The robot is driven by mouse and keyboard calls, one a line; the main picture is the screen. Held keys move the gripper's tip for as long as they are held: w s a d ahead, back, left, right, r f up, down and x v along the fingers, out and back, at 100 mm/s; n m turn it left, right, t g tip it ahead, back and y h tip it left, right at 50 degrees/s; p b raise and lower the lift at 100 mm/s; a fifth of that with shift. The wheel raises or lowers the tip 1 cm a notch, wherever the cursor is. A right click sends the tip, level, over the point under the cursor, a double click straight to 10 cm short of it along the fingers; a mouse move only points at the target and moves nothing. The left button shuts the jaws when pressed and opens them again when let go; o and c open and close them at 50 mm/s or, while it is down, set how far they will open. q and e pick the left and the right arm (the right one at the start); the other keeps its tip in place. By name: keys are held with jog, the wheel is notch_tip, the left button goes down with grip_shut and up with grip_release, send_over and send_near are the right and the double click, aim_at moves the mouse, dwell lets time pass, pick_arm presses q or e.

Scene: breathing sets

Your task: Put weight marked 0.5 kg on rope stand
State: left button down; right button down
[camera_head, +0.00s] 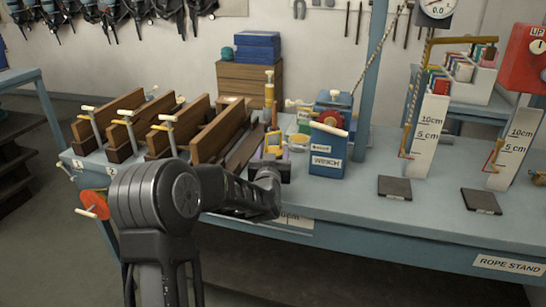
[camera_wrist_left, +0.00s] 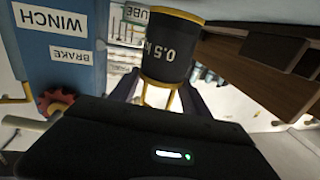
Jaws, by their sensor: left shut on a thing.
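The weight marked 0.5 kg (camera_wrist_left: 168,48) is dark with yellow rims and appears upside down in the left wrist view. My left gripper (camera_wrist_left: 160,95) is shut on it. In the head view my left gripper (camera_head: 270,168) is over the middle of the bench, just left of the blue winch box, and my arm hides part of that area. The rope stand label (camera_head: 509,265) is on the bench's front right edge. Above it are white boards marked 5 cm and 10 cm (camera_head: 428,136) and dark square plates (camera_head: 395,187). My right gripper is out of view.
The blue winch box (camera_head: 328,162) stands close to the gripper and shows in the left wrist view (camera_wrist_left: 52,45). Several wooden boards with clamps (camera_head: 180,125) stand on the left. A blue post (camera_head: 368,70) rises behind the winch.

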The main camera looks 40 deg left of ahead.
pick_arm(q)
jog(key=shift+f, duration=0.85)
jog(key=shift+f, duration=0.1)
jog(key=c, duration=0.5)
grip_release()
jog(key=shift+s+d, duration=0.15)
jog(key=shift+s, duration=0.15)
jog(key=b+v, duration=0.2)
jog(key=v, duration=0.9)
jog(key=shift+d, duration=0.15)
